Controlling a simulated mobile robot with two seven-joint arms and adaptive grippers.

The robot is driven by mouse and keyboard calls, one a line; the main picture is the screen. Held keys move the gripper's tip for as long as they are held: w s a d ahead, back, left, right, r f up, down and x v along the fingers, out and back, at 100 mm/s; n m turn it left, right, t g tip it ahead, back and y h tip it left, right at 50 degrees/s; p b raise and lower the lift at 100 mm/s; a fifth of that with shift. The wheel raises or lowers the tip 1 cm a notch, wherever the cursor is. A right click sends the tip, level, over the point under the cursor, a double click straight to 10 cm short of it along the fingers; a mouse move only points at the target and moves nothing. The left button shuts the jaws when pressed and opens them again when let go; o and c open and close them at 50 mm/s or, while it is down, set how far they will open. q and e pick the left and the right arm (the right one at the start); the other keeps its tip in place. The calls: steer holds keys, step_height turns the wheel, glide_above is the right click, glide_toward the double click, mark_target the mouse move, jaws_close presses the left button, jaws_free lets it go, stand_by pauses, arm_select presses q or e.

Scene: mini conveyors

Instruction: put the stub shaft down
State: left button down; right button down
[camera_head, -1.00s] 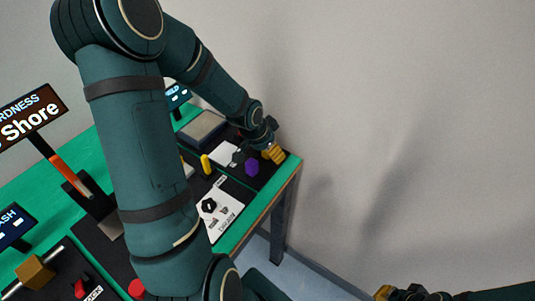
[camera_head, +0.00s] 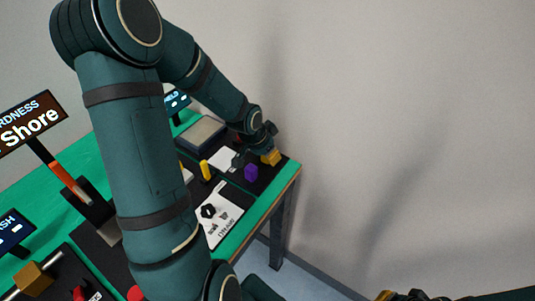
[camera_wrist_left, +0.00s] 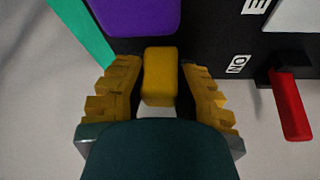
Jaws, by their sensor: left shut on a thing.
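The stub shaft (camera_wrist_left: 160,75) appears to be the short yellow block between the yellow finger pads of my left gripper (camera_wrist_left: 158,88) in the left wrist view. My left gripper (camera_head: 270,157) is shut on it over the far right corner of the bench. In the head view the fingers and the piece blend together, and I cannot tell whether it touches the surface. My right gripper (camera_head: 395,296) shows only partly at the bottom edge, away from the bench; its jaw opening is unclear.
A purple block (camera_head: 251,172) stands close to the left gripper and also shows in the left wrist view (camera_wrist_left: 135,15). A red lever (camera_wrist_left: 291,105) is near the right finger. A yellow upright piece (camera_head: 205,170) and a grey-topped box (camera_head: 201,134) stand further left. The bench edge (camera_head: 270,212) is close.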

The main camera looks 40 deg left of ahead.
arm_select(q)
step_height(320, 180, up, 9)
steer(key=p, duration=0.3)
steer(key=shift+a+r+p, duration=0.15)
steer(key=shift+r+p, duration=0.1)
steer(key=shift+p, duration=0.15)
steer(key=shift+s+a+r+p, duration=0.15)
steer(key=shift+s+a+p, duration=0.05)
steer(key=shift+a+p, duration=0.15)
steer(key=p, duration=0.9)
glide_above(229, 155)
steer(key=d, duration=0.1)
steer(key=s+a+p, duration=0.1)
step_height(229, 155, down, 5)
steer(key=shift+s+b, duration=0.1)
steer(key=shift+b, duration=1.15)
steer(key=shift+a+f+b, duration=0.1)
steer(key=shift+f+b, duration=0.75)
steer(key=shift+f, duration=1.3)
